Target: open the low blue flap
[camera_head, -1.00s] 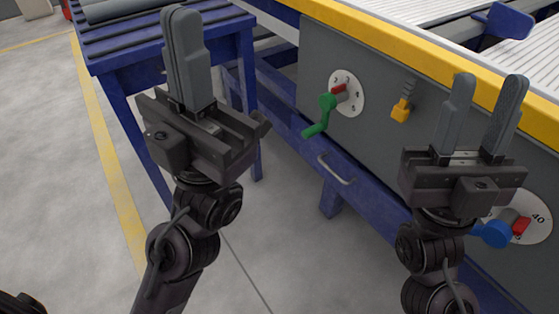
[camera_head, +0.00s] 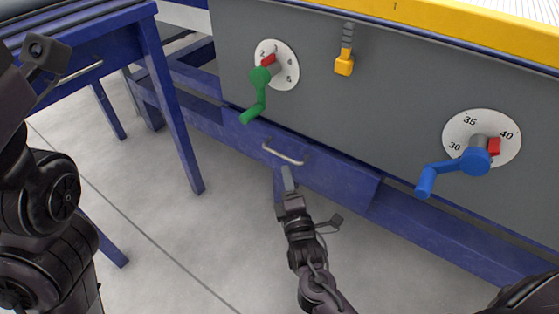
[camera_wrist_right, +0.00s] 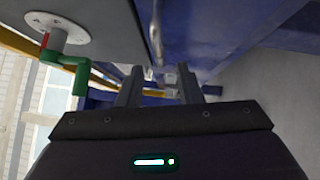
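The low blue flap (camera_head: 335,178) is a flat blue panel under the grey machine side, with a silver bar handle (camera_head: 285,156) near its top edge. It looks shut. My right gripper (camera_head: 288,172) is seen edge-on just below the handle, pointing up at it. In the right wrist view its two fingers (camera_wrist_right: 161,85) stand apart with nothing between them. The handle (camera_wrist_right: 156,40) lies ahead of the fingertips there, apparently not between them. My left arm is at the left edge of the head view, its fingers out of the picture.
A green crank (camera_head: 257,97) on a dial sits above the handle, also in the right wrist view (camera_wrist_right: 77,72). A blue crank (camera_head: 455,168) sits on a dial to the right. A yellow pointer (camera_head: 344,64) hangs between. A blue table (camera_head: 85,40) stands left. Grey floor is clear.

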